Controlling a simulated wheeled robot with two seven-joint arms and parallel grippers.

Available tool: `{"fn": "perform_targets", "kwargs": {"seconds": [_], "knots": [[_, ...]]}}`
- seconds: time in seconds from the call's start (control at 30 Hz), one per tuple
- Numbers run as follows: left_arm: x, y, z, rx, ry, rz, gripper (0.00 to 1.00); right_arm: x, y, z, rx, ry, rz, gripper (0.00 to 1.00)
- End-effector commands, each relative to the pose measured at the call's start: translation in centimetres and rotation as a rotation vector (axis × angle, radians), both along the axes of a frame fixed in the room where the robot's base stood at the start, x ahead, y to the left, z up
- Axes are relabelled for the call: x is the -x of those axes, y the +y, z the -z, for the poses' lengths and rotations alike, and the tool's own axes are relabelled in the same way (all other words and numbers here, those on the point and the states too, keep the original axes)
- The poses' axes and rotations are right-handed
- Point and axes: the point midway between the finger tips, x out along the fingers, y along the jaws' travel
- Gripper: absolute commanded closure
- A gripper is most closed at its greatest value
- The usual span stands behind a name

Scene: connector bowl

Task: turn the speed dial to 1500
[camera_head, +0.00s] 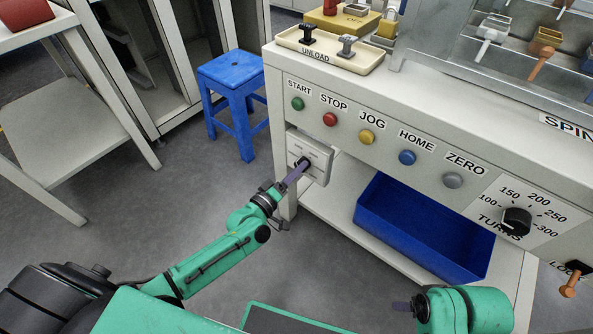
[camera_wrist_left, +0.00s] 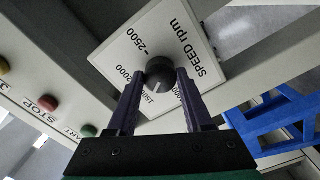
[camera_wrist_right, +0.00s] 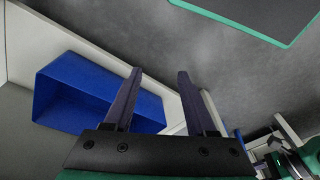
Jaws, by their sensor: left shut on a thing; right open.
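The speed dial (camera_wrist_left: 160,73) is a round black knob on a white plate (camera_wrist_left: 107,48) marked "SPEED rpm", with 2500, 2000, 1500 and another number partly covered by a finger. In the head view the plate (camera_head: 321,151) sits on the left part of the machine front, below the START and STOP buttons. My left gripper (camera_wrist_left: 160,85) is shut on the dial, one finger on each side. In the head view the left gripper (camera_head: 297,172) hides most of the knob. The number the dial points at cannot be told. My right gripper (camera_wrist_right: 157,75) is open and empty.
Several coloured buttons (camera_head: 366,137) run along the panel above. A black TURNS knob (camera_head: 516,221) is at the right. A blue bin (camera_head: 415,232) stands on the shelf below. A blue stool (camera_head: 231,75) stands left of the machine. Open floor lies in front.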

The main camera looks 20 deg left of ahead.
Motion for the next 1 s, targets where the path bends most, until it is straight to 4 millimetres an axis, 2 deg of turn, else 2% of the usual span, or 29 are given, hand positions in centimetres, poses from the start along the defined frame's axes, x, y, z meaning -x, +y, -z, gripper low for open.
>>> {"fn": "perform_targets", "kwargs": {"seconds": [0.03,0.07,0.1,0.13,0.43,0.57,0.67,0.9,1.0], "knots": [[0.1,0.0,0.2,-0.001,0.003,0.0,1.0,0.0,0.0,0.0,0.0,0.001,0.0,0.44],[0.1,0.0,0.2,-0.001,0.003,0.0,0.38,0.0,0.0,0.1,0.0,0.002,0.001,0.44],[0.1,0.0,0.2,-0.001,0.003,0.0,0.22,0.1,0.0,0.1,0.0,0.002,0.001,0.44],[0.1,0.0,0.1,-0.001,0.003,0.0,0.19,0.1,0.0,0.1,0.0,0.003,0.001,0.44],[0.1,0.0,0.1,-0.001,0.001,0.0,0.19,0.1,-0.1,0.1,0.002,0.004,0.001,0.44],[1.2,0.5,0.1,-0.003,0.003,-0.001,0.19,0.0,0.0,0.1,0.001,0.003,0.003,0.44],[3.3,1.3,0.0,-0.005,0.005,0.002,0.19,-0.3,0.0,1.6,0.005,0.011,0.005,0.44],[10.0,3.9,0.0,-0.005,0.008,0.002,0.19,-0.8,-0.2,4.5,0.017,0.018,0.015,0.44],[12.0,4.7,0.0,-0.004,0.007,0.002,0.19,-0.9,-0.3,5.5,0.02,0.021,0.019,0.44]]}}
